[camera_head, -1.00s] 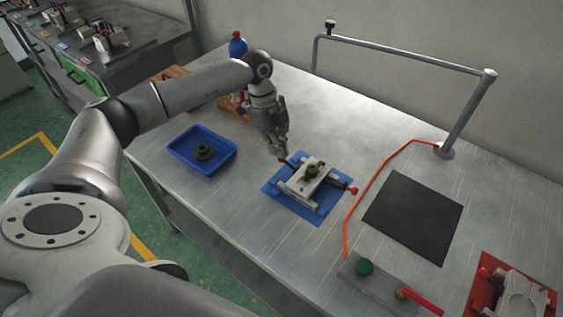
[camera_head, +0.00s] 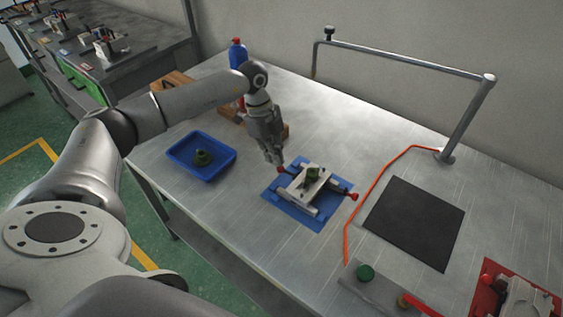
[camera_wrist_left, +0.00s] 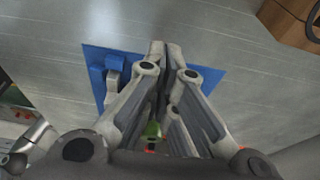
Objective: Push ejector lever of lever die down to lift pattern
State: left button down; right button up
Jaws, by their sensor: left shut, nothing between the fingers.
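The lever die (camera_head: 297,188) is a pale metal block on a blue mat (camera_head: 315,222). A green wax pattern (camera_head: 312,174) sits at its top; I cannot tell whether it is lifted. One red-tipped lever (camera_head: 281,169) points toward my gripper; another red knob (camera_head: 352,196) sticks out at the right. My left gripper (camera_head: 277,161) is shut and empty, pointing down just above the left red tip; contact is unclear. In the left wrist view, its closed fingers (camera_wrist_left: 172,48) hide much of the die, with a bit of green (camera_wrist_left: 152,130) between them. My right gripper is out of view.
A blue tray (camera_head: 180,161) holding a green piece (camera_head: 202,158) stands left. A blue bottle (camera_head: 237,50) is behind my arm. Right are an orange cord (camera_head: 374,195), a black mat (camera_head: 415,222), and a red die mat (camera_head: 481,301). Bare table surrounds the blue mat.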

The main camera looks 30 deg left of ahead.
pick_arm(q)
jog(key=shift+a+r, duration=0.3)
jog(key=shift+a, duration=0.55)
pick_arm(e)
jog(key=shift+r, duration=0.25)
pick_arm(q)
jog(key=shift+d, duration=0.1)
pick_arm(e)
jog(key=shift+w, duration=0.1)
pick_arm(q)
jog(key=shift+w+r, duration=0.1)
jog(key=shift+r, duration=0.25)
jog(key=v, duration=1.1)
jog(key=shift+a, duration=0.2)
jog(key=shift+r, duration=0.1)
